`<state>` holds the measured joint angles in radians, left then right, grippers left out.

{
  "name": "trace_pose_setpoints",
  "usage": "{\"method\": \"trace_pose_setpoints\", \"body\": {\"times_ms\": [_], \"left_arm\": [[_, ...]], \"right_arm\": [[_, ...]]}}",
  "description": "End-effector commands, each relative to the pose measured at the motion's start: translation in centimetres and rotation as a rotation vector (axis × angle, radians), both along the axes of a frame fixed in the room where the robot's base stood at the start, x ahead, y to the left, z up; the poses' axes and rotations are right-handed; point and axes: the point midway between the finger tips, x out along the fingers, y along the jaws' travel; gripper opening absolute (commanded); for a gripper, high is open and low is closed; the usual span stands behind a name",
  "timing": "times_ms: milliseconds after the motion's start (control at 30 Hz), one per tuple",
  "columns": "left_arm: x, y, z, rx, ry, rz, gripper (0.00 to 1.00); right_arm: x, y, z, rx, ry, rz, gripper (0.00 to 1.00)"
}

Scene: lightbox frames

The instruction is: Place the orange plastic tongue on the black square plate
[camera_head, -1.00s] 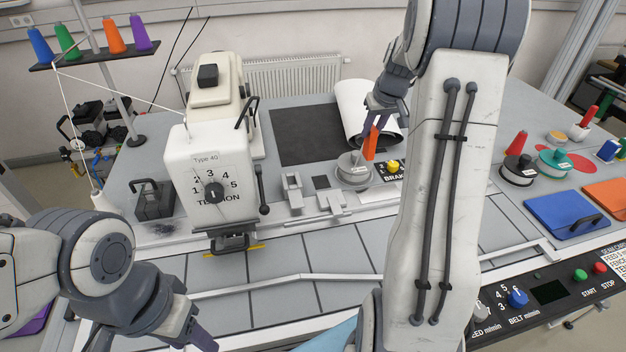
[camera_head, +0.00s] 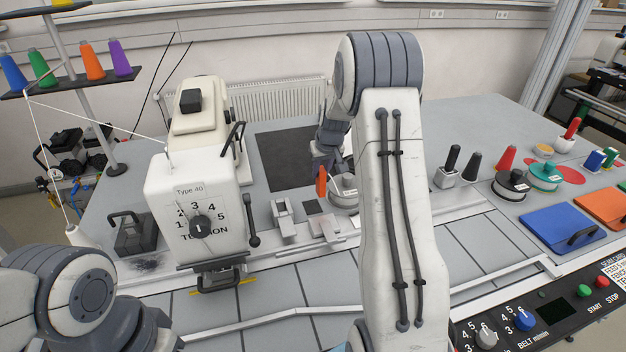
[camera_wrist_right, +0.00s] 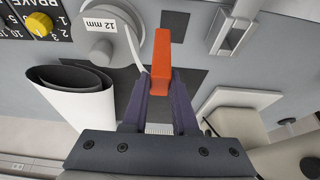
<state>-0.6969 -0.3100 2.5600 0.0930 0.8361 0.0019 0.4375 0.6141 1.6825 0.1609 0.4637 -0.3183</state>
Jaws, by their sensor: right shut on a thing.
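The orange plastic tongue (camera_head: 321,181) is held upright in my right gripper (camera_head: 322,165), above the table and just left of the grey reel. In the right wrist view the tongue (camera_wrist_right: 162,62) sticks out between the purple fingertips (camera_wrist_right: 160,90), which are shut on it. The black square plate (camera_head: 312,206) lies flat on the table, below the tongue in the head view. It also shows in the right wrist view (camera_wrist_right: 176,20), beyond the tongue's tip and apart from it in the picture. My left arm is at the lower left; its fingers are outside the frame.
The grey reel (camera_head: 343,196) marked 12 mm carries a white tape. Metal brackets (camera_head: 284,220) stand left of the plate, beside the Type 40 machine (camera_head: 190,200). A large black mat (camera_head: 280,165) lies behind. In the right wrist view a white roll (camera_wrist_right: 75,95) is at left.

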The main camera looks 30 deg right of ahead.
Motion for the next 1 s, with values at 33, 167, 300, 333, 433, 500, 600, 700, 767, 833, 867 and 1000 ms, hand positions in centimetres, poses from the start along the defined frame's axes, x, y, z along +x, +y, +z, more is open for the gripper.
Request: {"method": "trace_pose_setpoints", "body": {"times_ms": [33, 167, 300, 333, 433, 500, 600, 700, 767, 833, 867, 1000], "left_arm": [[0.0, 0.0, 0.8, 0.000, 0.000, 0.000, 0.50], [0.0, 0.0, 1.3, 0.000, 0.000, 0.001, 0.50], [0.0, 0.0, 1.7, 0.000, 0.000, 0.001, 0.50], [0.0, 0.0, 1.9, 0.000, 0.000, 0.001, 0.50], [0.0, 0.0, 2.7, 0.000, 0.000, 0.001, 0.50], [0.0, 0.0, 3.0, 0.000, 0.000, 0.001, 0.50], [0.0, 0.0, 3.1, 0.000, 0.000, 0.000, 0.50], [0.0, 0.0, 3.0, 0.000, 0.000, 0.000, 0.50], [0.0, 0.0, 3.0, 0.000, 0.000, 0.000, 0.50], [0.0, 0.0, 2.9, 0.000, 0.000, 0.000, 0.50], [0.0, 0.0, 2.9, 0.000, 0.000, 0.000, 0.50], [0.0, 0.0, 2.7, 0.000, 0.000, 0.000, 0.50]], "right_arm": [[0.7, 0.7, -0.3, 0.001, 0.003, 0.004, 0.00], [1.9, 1.5, -1.3, 0.000, 0.001, 0.001, 0.00], [2.2, 1.7, -2.1, 0.000, 0.001, -0.003, 0.00], [2.2, 1.7, -2.5, 0.002, 0.003, -0.004, 0.00], [2.1, 1.7, -4.1, 0.002, 0.005, -0.004, 0.00], [2.1, 1.6, -5.0, 0.002, 0.003, -0.005, 0.00], [2.1, 1.6, -5.7, 0.001, 0.001, -0.004, 0.00], [2.2, 1.5, -5.8, -0.001, -0.001, -0.004, 0.00], [2.2, 1.5, -5.8, -0.001, -0.001, -0.004, 0.00], [2.2, 1.5, -5.8, -0.001, -0.001, -0.004, 0.00], [2.1, 1.5, -5.9, -0.001, -0.001, -0.004, 0.00], [2.1, 1.5, -6.0, -0.001, -0.001, -0.004, 0.46]]}}
